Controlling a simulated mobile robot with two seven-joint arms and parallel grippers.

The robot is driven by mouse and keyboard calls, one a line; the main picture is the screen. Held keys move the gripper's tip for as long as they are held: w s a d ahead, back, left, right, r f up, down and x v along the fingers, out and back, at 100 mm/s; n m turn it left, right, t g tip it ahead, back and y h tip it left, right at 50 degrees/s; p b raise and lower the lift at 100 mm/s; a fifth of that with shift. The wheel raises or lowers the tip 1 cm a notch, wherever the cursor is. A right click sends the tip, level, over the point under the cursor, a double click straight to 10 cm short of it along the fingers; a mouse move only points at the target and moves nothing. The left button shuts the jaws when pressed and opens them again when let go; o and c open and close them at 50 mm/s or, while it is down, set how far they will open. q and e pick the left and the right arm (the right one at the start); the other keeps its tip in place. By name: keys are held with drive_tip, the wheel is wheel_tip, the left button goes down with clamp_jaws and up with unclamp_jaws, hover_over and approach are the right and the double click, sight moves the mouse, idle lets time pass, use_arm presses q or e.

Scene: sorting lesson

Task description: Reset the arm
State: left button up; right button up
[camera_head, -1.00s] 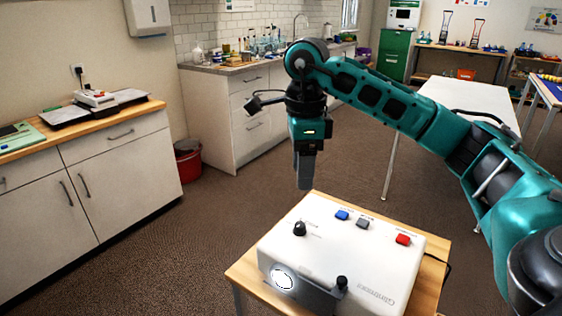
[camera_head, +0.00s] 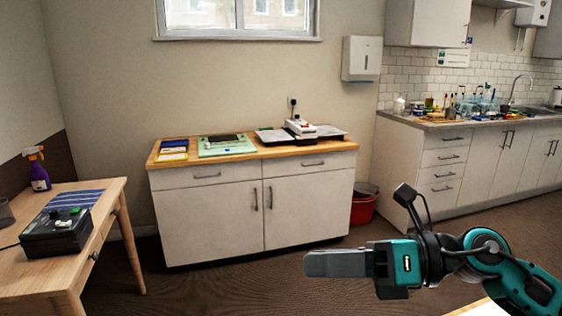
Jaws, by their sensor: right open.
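My right arm, teal and black, comes in from the lower right. My right gripper (camera_head: 322,263) points left, in front of the white cabinet and above the brown floor. Its jaws are seen side-on and hold nothing that I can see. My left arm and gripper are out of the picture.
A white cabinet (camera_head: 208,222) with a wooden top stands ahead. A wooden desk (camera_head: 98,243) at left bears a black box (camera_head: 57,233) and a purple spray bottle (camera_head: 39,176). A red bin (camera_head: 363,205) and a sink counter (camera_head: 440,127) stand right. Floor between is clear.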

drive_tip(key=w+d+r+m+t+h, duration=0.1)
drive_tip(key=w+d+r+m+t, duration=0.1)
drive_tip(key=m+t, duration=0.6)
drive_tip(key=w+d+r+m+t, duration=0.1)
drive_tip(key=w+r+m+t, duration=0.1)
drive_tip(key=m+t, duration=0.65)
drive_tip(key=d+f+m+h, duration=1)
drive_tip(key=m+h, duration=0.4)
drive_tip(key=m, duration=0.4)
drive_tip(key=s+d+f+m+g+h, duration=0.2)
drive_tip(key=s+f+m+g, duration=0.45)
drive_tip(key=f, duration=0.55)
drive_tip(key=s+f+m+g, duration=0.1)
drive_tip(key=s+f+g, duration=0.35)
drive_tip(key=s, duration=0.35)
drive_tip(key=s+f+m+g, duration=0.1)
drive_tip(key=s+f+g, duration=0.35)
drive_tip(key=s, duration=0.35)
drive_tip(key=w+a+f+t+y, duration=0.2)
drive_tip(key=w+a+f+t, duration=0.1)
drive_tip(key=w+f+t, duration=0.4)
drive_tip(key=shift+w+a+f+y, duration=0.35)
drive_tip(key=shift+w+f, duration=0.15)
drive_tip(key=shift+f, duration=0.2)
